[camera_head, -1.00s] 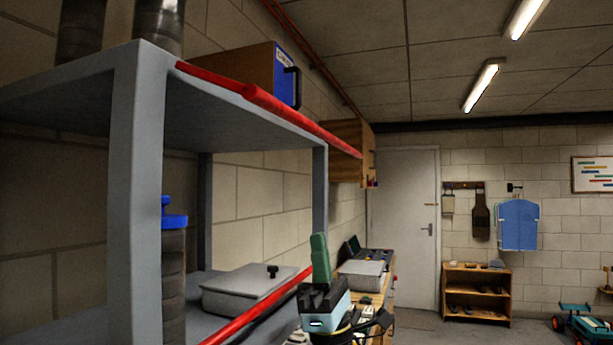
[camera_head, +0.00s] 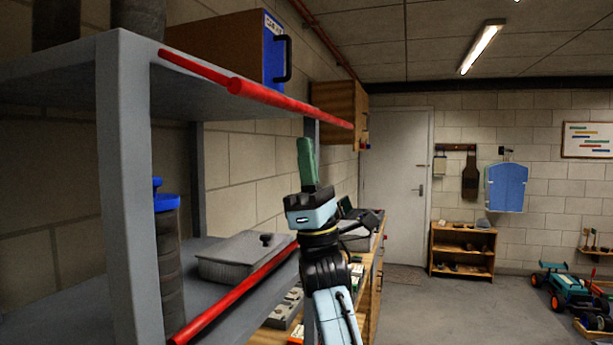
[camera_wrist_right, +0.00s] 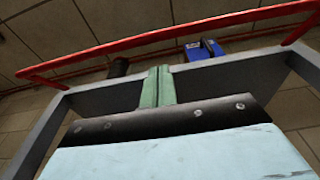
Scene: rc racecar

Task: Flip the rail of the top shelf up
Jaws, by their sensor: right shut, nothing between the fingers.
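The top shelf's red rail (camera_head: 290,103) runs along the front of the grey top shelf (camera_head: 225,108) in the head view. A thinner red arm joins it to the shelf at the near end, and the bar stands out from the shelf edge. In the right wrist view the rail (camera_wrist_right: 170,35) crosses above the fingertips, with a visible gap. My right gripper (camera_head: 304,142) points up, its green fingers shut and empty, below the far part of the rail. Its closed fingers (camera_wrist_right: 159,68) also show in the right wrist view. My left gripper is out of view.
A lower red rail (camera_head: 235,295) fronts the lower shelf, which holds a grey lidded box (camera_head: 245,255) and a dark cylinder with a blue top (camera_head: 167,250). A blue-fronted box (camera_head: 272,55) stands on the top shelf. Open floor (camera_head: 440,310) lies to the right.

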